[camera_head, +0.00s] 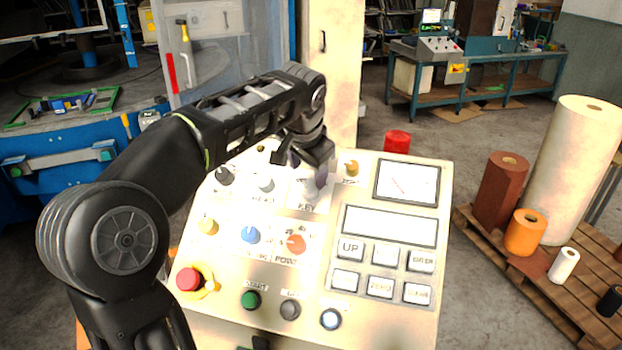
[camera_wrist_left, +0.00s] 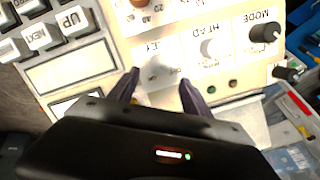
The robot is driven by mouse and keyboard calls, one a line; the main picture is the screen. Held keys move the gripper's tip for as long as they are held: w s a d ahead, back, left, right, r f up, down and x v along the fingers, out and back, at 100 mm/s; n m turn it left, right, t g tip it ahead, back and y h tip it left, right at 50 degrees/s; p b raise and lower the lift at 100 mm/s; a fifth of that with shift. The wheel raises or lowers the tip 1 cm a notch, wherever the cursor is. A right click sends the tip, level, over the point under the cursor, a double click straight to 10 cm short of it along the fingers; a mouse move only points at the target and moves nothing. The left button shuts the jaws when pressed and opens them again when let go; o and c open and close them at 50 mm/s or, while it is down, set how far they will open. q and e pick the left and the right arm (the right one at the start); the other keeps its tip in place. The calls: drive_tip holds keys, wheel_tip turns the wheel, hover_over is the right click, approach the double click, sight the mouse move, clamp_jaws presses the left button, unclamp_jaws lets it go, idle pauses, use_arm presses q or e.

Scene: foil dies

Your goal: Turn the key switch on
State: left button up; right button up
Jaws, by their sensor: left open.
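The key switch (camera_head: 311,190) sits on the beige control panel (camera_head: 215,262), above a printed label that reads KEY. My left gripper (camera_head: 316,178) is over it in the head view and partly hides it. In the left wrist view the key switch (camera_wrist_left: 156,71) shows as a pale, washed-out shape on a light plate. The two dark fingers of my left gripper (camera_wrist_left: 159,80) stand apart on either side of it, with a gap to each. I cannot tell the key's turn angle or how far the fingertips are above the panel. My right gripper is not in view.
Near the key are a white knob (camera_head: 264,184), an orange knob (camera_head: 351,168) and a red-orange knob (camera_head: 296,243). A red emergency button (camera_head: 188,279) is at lower left. A meter (camera_head: 408,183) and several push keys fill the right side. A red beacon (camera_head: 397,142) stands behind.

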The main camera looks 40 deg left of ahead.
sight(309, 185)
use_arm(q)
drive_tip(key=b+x, duration=0.2)
drive_tip(key=x, duration=0.5)
drive_tip(key=shift+f+b, duration=0.35)
drive_tip(key=shift+b, duration=0.05)
drive_tip(key=shift+w+a, duration=0.1)
clamp_jaws()
idle(0.4)
